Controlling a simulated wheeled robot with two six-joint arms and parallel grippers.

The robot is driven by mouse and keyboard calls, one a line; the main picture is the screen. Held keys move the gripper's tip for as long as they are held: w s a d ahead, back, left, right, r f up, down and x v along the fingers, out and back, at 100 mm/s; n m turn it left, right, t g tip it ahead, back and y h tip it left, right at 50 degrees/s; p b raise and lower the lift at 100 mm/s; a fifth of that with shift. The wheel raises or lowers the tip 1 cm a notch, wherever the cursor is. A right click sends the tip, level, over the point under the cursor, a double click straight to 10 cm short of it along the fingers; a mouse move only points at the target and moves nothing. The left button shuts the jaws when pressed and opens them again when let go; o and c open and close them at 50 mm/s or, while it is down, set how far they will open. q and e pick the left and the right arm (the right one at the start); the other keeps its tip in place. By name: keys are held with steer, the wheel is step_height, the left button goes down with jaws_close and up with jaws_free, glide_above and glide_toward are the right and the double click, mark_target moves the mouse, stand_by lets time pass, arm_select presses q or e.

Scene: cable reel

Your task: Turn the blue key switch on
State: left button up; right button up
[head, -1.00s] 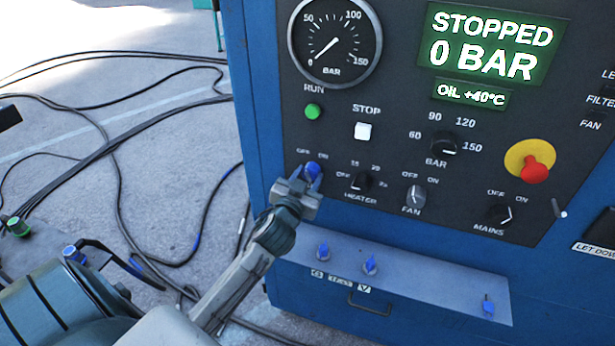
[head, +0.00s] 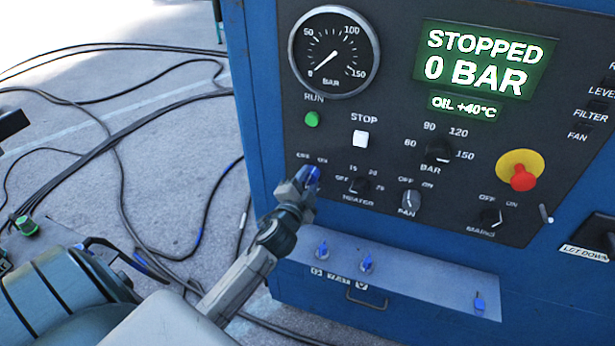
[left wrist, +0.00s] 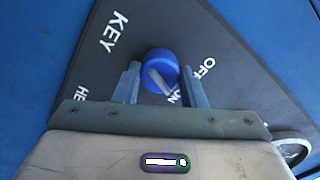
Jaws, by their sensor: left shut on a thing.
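The blue key switch (head: 312,174) is a round blue knob at the lower left of the dark control panel, under small OFF and ON labels. My left gripper (head: 304,183) is at the knob and shut on it. In the left wrist view the knob (left wrist: 157,66) sits between the two fingers of my left gripper (left wrist: 160,84). Its pale pointer line reaches toward the ON label, which the knob and finger partly crowd; the OFF label (left wrist: 204,67) is clear of it. My right gripper is not in view.
The display (head: 476,75) reads STOPPED, 0 BAR. The heater knob (head: 359,186) is close to the right of my gripper; the green RUN button (head: 312,119) is above. A ledge (head: 400,275) with small blue valves juts out below. Black cables (head: 125,190) lie on the floor.

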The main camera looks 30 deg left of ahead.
arm_select(q)
steer(key=shift+m+p, duration=0.4)
steer(key=shift+m, duration=0.6)
steer(key=o, duration=1)
steer(key=b+v, duration=0.3)
steer(key=v, duration=0.7)
steer(key=shift+s+b, duration=0.4)
